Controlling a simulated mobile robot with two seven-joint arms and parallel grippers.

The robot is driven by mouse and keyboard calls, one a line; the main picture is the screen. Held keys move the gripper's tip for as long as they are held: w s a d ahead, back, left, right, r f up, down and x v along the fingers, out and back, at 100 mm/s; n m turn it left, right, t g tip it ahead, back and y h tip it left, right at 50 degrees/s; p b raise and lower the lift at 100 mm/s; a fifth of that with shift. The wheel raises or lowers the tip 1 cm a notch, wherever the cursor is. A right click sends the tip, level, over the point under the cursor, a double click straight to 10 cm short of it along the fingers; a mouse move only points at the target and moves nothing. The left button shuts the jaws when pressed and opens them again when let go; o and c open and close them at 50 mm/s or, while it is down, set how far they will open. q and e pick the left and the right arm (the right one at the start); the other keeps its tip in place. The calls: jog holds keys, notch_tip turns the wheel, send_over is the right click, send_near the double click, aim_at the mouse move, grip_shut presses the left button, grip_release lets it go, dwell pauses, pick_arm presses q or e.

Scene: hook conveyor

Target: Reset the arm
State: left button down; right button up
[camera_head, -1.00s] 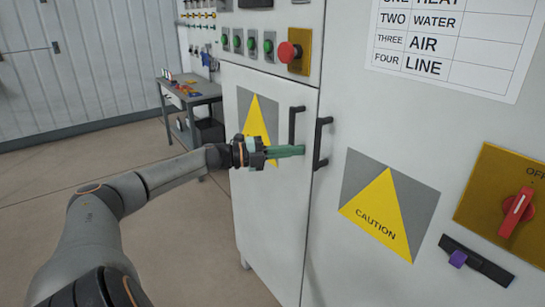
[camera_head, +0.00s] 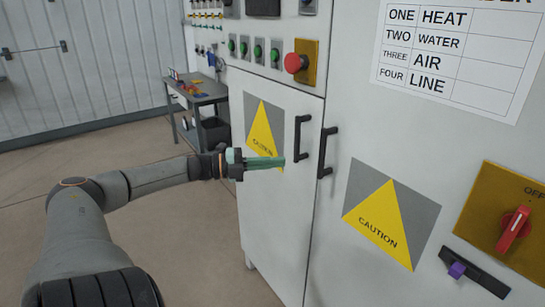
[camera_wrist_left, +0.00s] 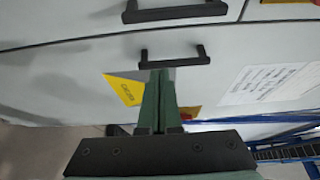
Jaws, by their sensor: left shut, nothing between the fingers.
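My left arm comes in from the left in the head view. Its left gripper (camera_head: 284,162) has green fingers, which are shut and empty. The fingertips are in front of the left cabinet door (camera_head: 275,220), just left of its black handle (camera_head: 301,138), and appear apart from the handle. In the left wrist view, the shut fingers (camera_wrist_left: 160,72) point toward a black handle (camera_wrist_left: 175,57) on a pale door. Whether the tips touch the door is hard to tell. My right gripper is not in view.
A second black handle (camera_head: 326,152) sits on the right door. A red button (camera_head: 294,63), a red rotary switch (camera_head: 514,228) and a purple-knobbed slider (camera_head: 457,270) stick out from the cabinet. A grey table (camera_head: 203,97) stands behind. The floor at left is clear.

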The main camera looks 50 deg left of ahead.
pick_arm(q)
jog(key=shift+s+a, duration=0.1)
jog(key=shift+s, duration=0.05)
jog(key=s+d+f+n+y, duration=0.2)
jog(key=s+d+f+n, duration=0.15)
jog(key=f, duration=0.55)
jog(key=s+d+f+n+g+y, duration=0.1)
jog(key=s+d+f+n+y, duration=0.1)
jog(key=d+f+n, duration=0.5)
jog(key=s+d+f+n+y, duration=0.2)
jog(key=s+f+n, duration=0.1)
jog(key=f, duration=0.9)
jog(key=s+d+f+n+g, duration=0.1)
jog(key=s+d+f+n, duration=0.1)
jog(key=d, duration=0.6)
jog(key=s+d+f+n+g, duration=0.2)
jog(key=s+d+f+n, duration=0.1)
jog(key=d, duration=0.5)
jog(key=s+d+f+n+g, duration=0.2)
jog(key=s+d, duration=0.3)
jog(key=d, duration=0.3)
jog(key=shift+f+n+y, duration=0.3)
jog(key=shift+n+y, duration=0.1)
jog(key=shift+n, duration=0.45)
jog(key=shift+s+a, duration=0.1)
